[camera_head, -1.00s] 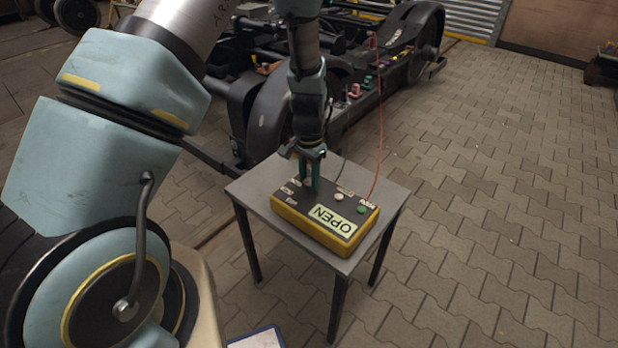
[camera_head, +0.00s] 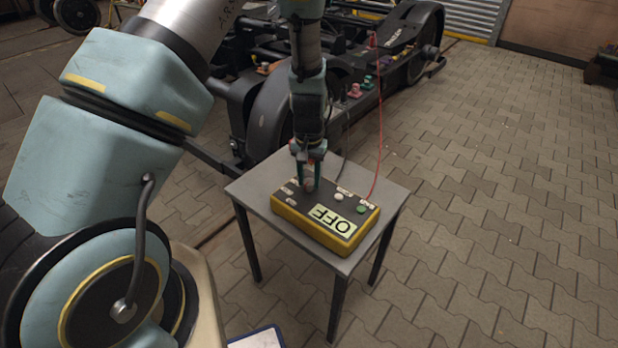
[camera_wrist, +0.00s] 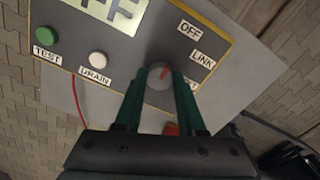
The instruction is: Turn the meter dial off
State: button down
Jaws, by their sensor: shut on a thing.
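The yellow-edged meter (camera_head: 291,214) lies on the small grey table, and its screen (camera_head: 335,222) reads OFF, upside down in the head view. My gripper (camera_head: 309,183) points down at the meter and is shut on its grey round dial. In the wrist view the dial (camera_wrist: 159,76) sits between the green fingertips of my gripper (camera_wrist: 160,80), with a red mark on its top. Labels OFF (camera_wrist: 189,30) and LINK (camera_wrist: 203,59) are beside it; a third label is partly hidden by a finger.
The meter also has a green TEST button (camera_wrist: 46,35) and a white DRAIN button (camera_wrist: 97,60). A red cable (camera_head: 380,130) rises from the meter towards the dark bogie (camera_head: 262,110) behind. The grey table (camera_head: 256,189) has a bare margin; open paving lies to the right.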

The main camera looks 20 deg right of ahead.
aim_at(309, 181)
jog(key=c, duration=0.5)
grip_release()
notch_tip(309, 181, up, 11)
jog(key=b, duration=0.1)
dwell(0.3)
jog(key=shift+f, duration=0.1)
